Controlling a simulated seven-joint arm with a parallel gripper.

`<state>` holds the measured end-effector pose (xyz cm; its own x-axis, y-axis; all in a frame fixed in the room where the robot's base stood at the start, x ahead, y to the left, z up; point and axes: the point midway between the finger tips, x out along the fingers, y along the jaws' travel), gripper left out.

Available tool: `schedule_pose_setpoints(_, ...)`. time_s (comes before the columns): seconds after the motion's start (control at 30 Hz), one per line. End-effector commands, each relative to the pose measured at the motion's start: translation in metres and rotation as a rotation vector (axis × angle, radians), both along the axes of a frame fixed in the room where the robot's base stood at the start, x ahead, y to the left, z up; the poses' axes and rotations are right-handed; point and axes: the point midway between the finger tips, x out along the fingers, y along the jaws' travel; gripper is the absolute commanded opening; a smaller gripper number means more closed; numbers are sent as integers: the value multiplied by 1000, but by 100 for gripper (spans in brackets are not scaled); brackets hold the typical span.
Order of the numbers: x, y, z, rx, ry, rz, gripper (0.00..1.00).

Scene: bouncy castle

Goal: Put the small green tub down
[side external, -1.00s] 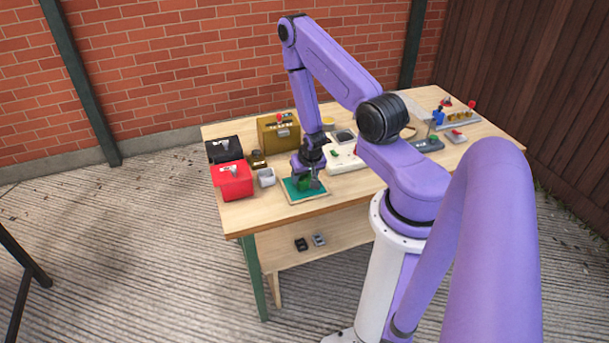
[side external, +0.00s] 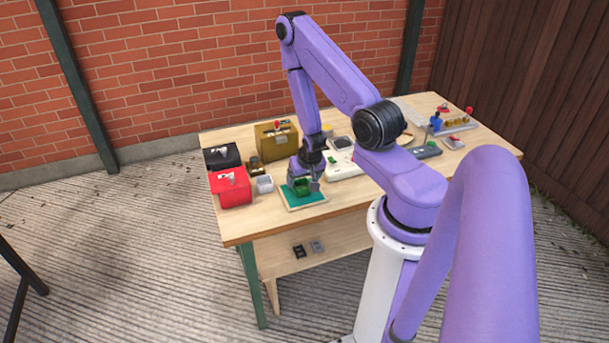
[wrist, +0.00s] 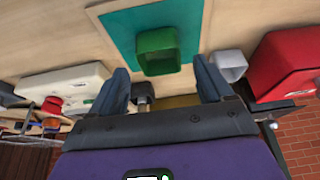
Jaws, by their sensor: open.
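The small green tub (wrist: 158,52) stands on a teal mat (wrist: 122,36) with a pale border, near the front edge of the table. In the side external view the green tub (side external: 302,187) shows on the mat (side external: 306,200), partly hidden by my gripper (side external: 306,178). In the wrist view my gripper (wrist: 165,85) is open and its two fingers are apart. The tub lies beyond the fingertips, and nothing is between the fingers.
A grey tub (side external: 265,184) and a red box (side external: 231,188) stand left of the mat. A black box (side external: 222,156) and an olive case (side external: 277,141) are behind. A white device (side external: 343,163) is close on the right. Bare tabletop lies in front.

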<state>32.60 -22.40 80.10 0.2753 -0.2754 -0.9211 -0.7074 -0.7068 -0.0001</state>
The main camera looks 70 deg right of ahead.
Motion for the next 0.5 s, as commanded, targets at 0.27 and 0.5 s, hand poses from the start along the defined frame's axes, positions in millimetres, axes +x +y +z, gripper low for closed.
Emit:
schedule_pose_setpoints(0.27,-2,2,13,-3,0,1,80)
schedule_pose_setpoints(0.5,-5,5,22,-2,-1,2,80)
